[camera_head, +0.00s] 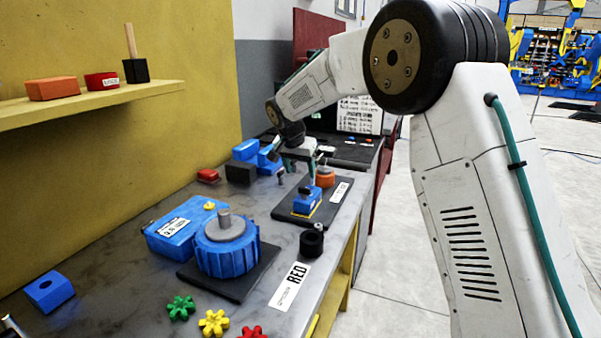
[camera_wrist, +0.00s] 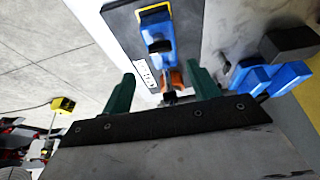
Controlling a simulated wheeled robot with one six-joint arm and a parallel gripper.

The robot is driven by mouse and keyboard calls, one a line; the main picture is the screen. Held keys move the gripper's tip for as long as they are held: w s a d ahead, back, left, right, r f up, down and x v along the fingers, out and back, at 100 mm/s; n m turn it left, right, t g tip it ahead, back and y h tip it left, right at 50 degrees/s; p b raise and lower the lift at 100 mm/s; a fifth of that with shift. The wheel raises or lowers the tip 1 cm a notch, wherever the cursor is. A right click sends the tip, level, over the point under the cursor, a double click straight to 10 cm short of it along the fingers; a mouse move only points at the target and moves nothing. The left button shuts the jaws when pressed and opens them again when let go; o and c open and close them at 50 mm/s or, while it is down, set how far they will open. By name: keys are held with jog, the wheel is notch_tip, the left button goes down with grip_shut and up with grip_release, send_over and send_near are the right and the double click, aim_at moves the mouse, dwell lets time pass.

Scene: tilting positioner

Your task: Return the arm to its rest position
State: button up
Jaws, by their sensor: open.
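My arm reaches from the right of the head view over the far part of the workbench (camera_head: 120,262). My gripper (camera_head: 296,166) is at its end, near a black plate (camera_head: 332,207) that bears a blue fixture (camera_head: 307,201) and an orange round part (camera_head: 325,177). In the wrist view, the two dark green fingers of my gripper (camera_wrist: 162,90) are spread apart. The blue fixture (camera_wrist: 158,32) and the orange part (camera_wrist: 176,80) show beyond and between the fingers. No held thing shows, and I cannot tell the exact gap to the orange part.
A large blue ribbed wheel (camera_head: 227,247) sits on a dark plate at the near bench. Blue blocks (camera_head: 246,150) and a black block (camera_head: 241,172) stand left of my gripper. A yellow shelf (camera_head: 100,103) juts from the left wall. Open floor (camera_head: 385,270) lies right of the bench.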

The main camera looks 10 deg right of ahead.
jog(key=s+d+r+n+y, duration=0.1)
jog(key=s+d+n, duration=0.1)
jog(key=s, duration=1.5)
jog(key=s+d+r+n+g, duration=0.1)
jog(key=s+d+r+n, duration=0.1)
jog(key=s, duration=1.5)
jog(key=s+d+r+n+g+y, duration=0.1)
jog(key=s+d+n, duration=0.2)
jog(key=s, duration=1.5)
jog(key=shift+d+r+y, duration=0.3)
jog(key=shift+d+r, duration=0.1)
jog(key=shift+d, duration=0.35)
